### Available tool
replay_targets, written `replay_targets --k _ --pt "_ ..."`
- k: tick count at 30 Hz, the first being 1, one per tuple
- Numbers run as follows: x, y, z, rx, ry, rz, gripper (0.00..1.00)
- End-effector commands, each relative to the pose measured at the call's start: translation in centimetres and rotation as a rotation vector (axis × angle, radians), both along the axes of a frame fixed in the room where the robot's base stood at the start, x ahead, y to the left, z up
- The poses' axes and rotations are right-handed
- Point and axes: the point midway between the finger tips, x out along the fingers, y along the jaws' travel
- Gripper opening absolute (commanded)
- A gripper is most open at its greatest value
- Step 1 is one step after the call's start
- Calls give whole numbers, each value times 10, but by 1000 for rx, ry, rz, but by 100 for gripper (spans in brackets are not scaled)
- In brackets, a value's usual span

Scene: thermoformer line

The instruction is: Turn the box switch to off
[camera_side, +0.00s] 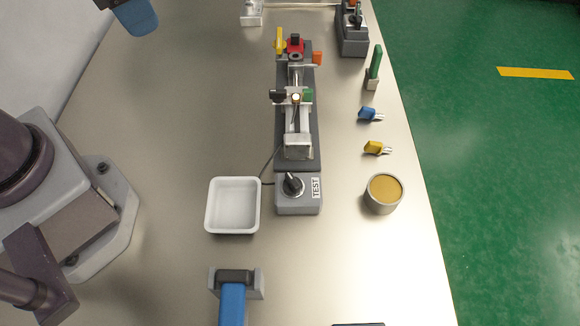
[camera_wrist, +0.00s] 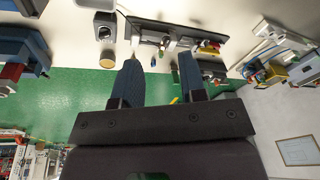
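The grey box (camera_side: 297,208) labelled TEST stands at the near end of the central fixture. Its black rotary switch (camera_side: 292,185) sits on the top face, its ridge tilted to the upper left; any off mark is too small to read. The box also shows in the wrist view (camera_wrist: 105,20), far beyond my fingers. A second grey box (camera_side: 353,42) with a black knob stands at the back. My gripper (camera_wrist: 158,68) is open and empty, its two dark blue fingers apart, well away from both boxes.
A white tray (camera_side: 233,229) stands left of the TEST box, and a round tin (camera_side: 383,205) stands to its right. Blue (camera_side: 368,114) and yellow (camera_side: 374,148) small parts lie at right. A bracketed blue object (camera_side: 232,300) is in front. The table left of the fixture is clear.

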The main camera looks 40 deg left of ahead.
Motion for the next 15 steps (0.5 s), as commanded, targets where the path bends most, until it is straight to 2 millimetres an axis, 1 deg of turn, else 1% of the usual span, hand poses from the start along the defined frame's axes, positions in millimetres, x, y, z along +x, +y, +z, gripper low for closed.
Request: replay_targets --k 1,3,5,6,8,9,11,12,15 --pt "9 -14 -12 26 48 -88 38" --pt "20 -34 -26 58 97 -221 38" --pt "29 -52 -40 80 137 -345 38" --pt "34 -65 -49 91 162 -432 38" --pt "40 -85 -65 103 196 -567 38" --pt "43 -99 -76 109 217 -660 38" --pt "47 -119 -91 111 243 -797 38" --pt "49 -133 -101 109 255 -888 38" --pt "53 -162 -122 100 266 -1101 38"
